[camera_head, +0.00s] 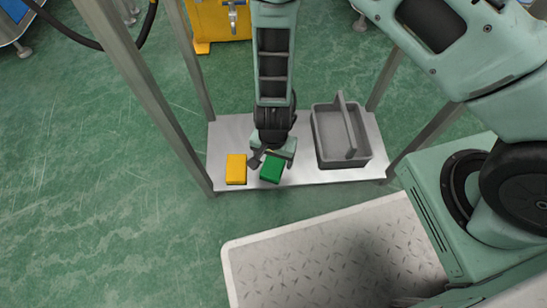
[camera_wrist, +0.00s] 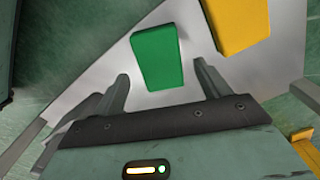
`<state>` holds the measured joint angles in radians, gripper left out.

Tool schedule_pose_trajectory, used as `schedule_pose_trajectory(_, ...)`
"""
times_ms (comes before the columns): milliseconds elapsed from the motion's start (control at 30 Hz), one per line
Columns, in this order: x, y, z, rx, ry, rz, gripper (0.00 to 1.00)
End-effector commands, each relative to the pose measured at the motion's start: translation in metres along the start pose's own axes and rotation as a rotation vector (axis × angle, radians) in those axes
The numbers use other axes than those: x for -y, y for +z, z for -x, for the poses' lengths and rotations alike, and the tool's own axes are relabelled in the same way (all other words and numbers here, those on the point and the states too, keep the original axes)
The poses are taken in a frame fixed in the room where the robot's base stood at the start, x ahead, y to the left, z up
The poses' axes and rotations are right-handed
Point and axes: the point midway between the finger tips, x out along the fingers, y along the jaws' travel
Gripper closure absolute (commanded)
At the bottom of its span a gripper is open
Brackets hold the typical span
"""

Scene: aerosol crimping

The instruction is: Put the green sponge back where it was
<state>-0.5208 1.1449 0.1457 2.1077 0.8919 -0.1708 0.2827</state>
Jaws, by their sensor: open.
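The green sponge (camera_head: 272,169) lies on the low metal shelf (camera_head: 310,177), just right of a yellow sponge (camera_head: 236,169). My gripper (camera_head: 270,157) is over the shelf, right at the green sponge, and hides part of the shelf behind it. In the wrist view my gripper (camera_wrist: 164,82) is open, with one finger on each side of the near end of the green sponge (camera_wrist: 158,58). Its far end extends beyond the fingertips. Both fingers look apart from it, though their height above the shelf is hard to tell. The yellow sponge (camera_wrist: 237,22) shows at upper right there.
A grey tote with a central handle (camera_head: 331,135) stands on the shelf right of the sponges. Metal posts (camera_head: 140,88) frame the shelf. A yellow object (camera_head: 215,22) stands behind. Green floor is open at left.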

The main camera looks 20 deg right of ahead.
Motion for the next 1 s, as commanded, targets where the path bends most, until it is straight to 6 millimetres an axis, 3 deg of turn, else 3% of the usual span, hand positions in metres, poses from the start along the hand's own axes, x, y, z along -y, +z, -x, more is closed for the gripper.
schedule_pose_trajectory(33, 0.0, 0.0, 0.016, -0.001, -0.001, 0.001, 0.25)
schedule_pose_trajectory(100, 0.0, 0.0, 0.027, -0.001, 0.0, 0.0, 0.25)
schedule_pose_trajectory(267, 0.0, 0.0, 0.044, 0.0, 0.001, 0.001, 0.25)
schedule_pose_trajectory(1000, 0.0, 0.0, 0.044, 0.0, 0.001, 0.001, 0.25)
